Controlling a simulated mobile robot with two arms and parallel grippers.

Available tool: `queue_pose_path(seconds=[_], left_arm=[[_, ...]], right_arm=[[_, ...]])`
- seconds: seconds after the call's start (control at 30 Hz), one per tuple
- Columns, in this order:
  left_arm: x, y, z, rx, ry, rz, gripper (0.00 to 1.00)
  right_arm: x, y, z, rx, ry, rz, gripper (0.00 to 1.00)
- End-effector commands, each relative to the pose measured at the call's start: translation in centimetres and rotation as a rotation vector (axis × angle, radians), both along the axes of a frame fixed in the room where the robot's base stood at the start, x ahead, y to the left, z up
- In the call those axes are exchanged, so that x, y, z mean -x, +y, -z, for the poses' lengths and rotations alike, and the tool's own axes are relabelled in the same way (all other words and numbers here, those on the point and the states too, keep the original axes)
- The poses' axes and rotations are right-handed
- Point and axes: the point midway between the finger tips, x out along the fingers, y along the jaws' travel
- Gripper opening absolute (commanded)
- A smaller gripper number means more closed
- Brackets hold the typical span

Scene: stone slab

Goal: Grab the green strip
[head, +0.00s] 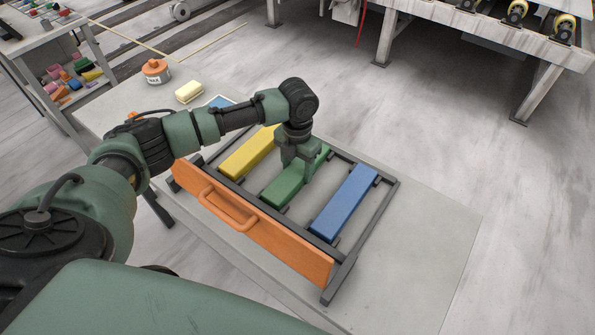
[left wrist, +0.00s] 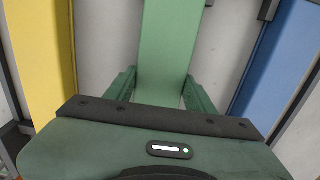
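The green strip (head: 284,188) lies in the middle of a dark rack on the slab, between a yellow strip (head: 247,153) and a blue strip (head: 345,200). My left gripper (head: 297,172) is over the green strip and points down at it. In the left wrist view the green strip (left wrist: 168,45) runs between my two fingers, one on each side. The fingers look apart, with the strip between them; I cannot tell whether they touch it. My right gripper does not show.
The rack has a dark frame (head: 375,225) and an orange front board (head: 285,250) with a handle (head: 228,208). An orange tin (head: 156,71) and a pale yellow block (head: 188,92) stand at the slab's far left. The slab's right part (head: 430,240) is clear.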

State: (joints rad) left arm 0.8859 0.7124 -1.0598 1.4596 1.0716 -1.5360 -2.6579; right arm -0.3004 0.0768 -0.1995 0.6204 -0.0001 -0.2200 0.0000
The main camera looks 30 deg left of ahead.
Motion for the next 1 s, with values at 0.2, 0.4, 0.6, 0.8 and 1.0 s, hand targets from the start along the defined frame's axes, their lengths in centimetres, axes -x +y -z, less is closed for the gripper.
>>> queue_pose_path(seconds=[0.2, 0.4, 0.6, 0.8, 1.0], left_arm=[[-0.1, 0.0, -0.1, 0.0, -0.002, 0.0, 0.0], [-0.1, 0.0, -0.2, 0.0, -0.002, -0.001, 0.0], [-0.2, 0.0, -1.4, 0.003, -0.004, 0.0, 0.0], [-0.2, 0.0, -4.7, 0.002, -0.007, 0.0, 0.0], [-0.2, 0.0, -10.0, 0.002, -0.009, 0.0, 0.0]], right_arm=[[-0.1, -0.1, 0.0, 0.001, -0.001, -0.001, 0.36], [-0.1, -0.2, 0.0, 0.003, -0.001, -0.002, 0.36], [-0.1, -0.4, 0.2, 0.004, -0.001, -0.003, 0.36], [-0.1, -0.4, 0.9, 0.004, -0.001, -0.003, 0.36], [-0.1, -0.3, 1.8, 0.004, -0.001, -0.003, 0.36]])
